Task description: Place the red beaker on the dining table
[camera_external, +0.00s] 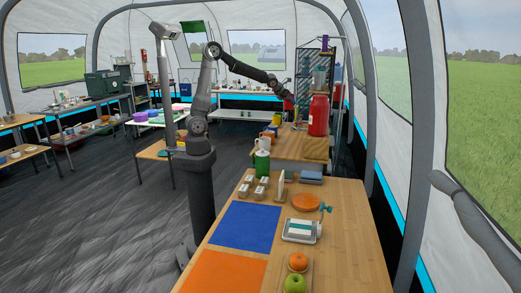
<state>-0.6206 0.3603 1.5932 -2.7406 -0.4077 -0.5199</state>
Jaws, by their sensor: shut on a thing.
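My gripper (285,94) is at the end of my outstretched arm, over the counter at the back right. It is small and far off in this view. A small red thing (288,104), likely the red beaker, is right at its fingertips, and the gripper is shut on it. Its lower edge is too small to tell whether it touches anything below. A wooden table (345,215) with a blue mat (245,226) and an orange mat (222,272) stands in the foreground. I cannot tell for sure which table is the dining table.
A big red container (318,115) stands just right of my gripper. A green-and-white bottle (262,160), small boxes, an orange plate (306,202), a grey device (300,231) and a fruit tray (295,272) crowd the near table. Both mats are bare. A dark rack (313,75) stands behind.

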